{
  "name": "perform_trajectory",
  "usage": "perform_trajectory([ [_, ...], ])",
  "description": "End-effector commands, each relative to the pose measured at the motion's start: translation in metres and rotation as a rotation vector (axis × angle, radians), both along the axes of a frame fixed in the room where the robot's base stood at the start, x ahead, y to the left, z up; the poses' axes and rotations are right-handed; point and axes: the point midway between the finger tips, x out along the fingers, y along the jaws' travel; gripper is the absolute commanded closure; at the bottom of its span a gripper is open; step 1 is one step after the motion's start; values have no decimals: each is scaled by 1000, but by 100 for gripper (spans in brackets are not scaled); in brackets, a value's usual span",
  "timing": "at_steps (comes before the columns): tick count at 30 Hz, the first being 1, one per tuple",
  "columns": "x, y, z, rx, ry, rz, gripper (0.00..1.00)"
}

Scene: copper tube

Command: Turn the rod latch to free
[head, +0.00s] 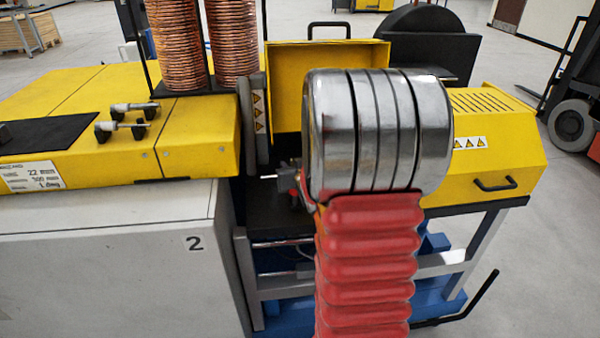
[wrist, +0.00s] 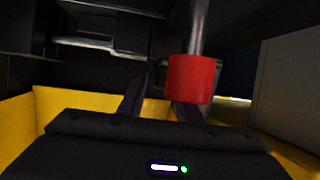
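In the wrist view a red cylindrical knob (wrist: 190,79) sits on the end of a grey metal rod (wrist: 197,32), which looks like the rod latch. My gripper (wrist: 160,97) shows as two dark fingers standing apart above its black body. The knob is at the right finger and covers part of it; I cannot tell whether they touch. Nothing is seen held between the fingers. In the head view my arm covers most of the work spot; only a small light rod tip (head: 268,177) shows left of it.
The open yellow housing (head: 285,85) and yellow cover (head: 495,145) stand around my arm. A grey cabinet (head: 110,260) is at left, with copper coils (head: 178,45) behind. Yellow walls (wrist: 90,105) and a pale panel (wrist: 290,70) lie close around my gripper.

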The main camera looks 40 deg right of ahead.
Motion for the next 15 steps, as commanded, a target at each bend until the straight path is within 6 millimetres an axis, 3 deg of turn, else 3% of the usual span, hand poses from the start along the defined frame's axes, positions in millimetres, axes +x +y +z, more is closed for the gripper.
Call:
perform_trajectory([
  [15,-45,23,21,0,-2,-1,69],
])
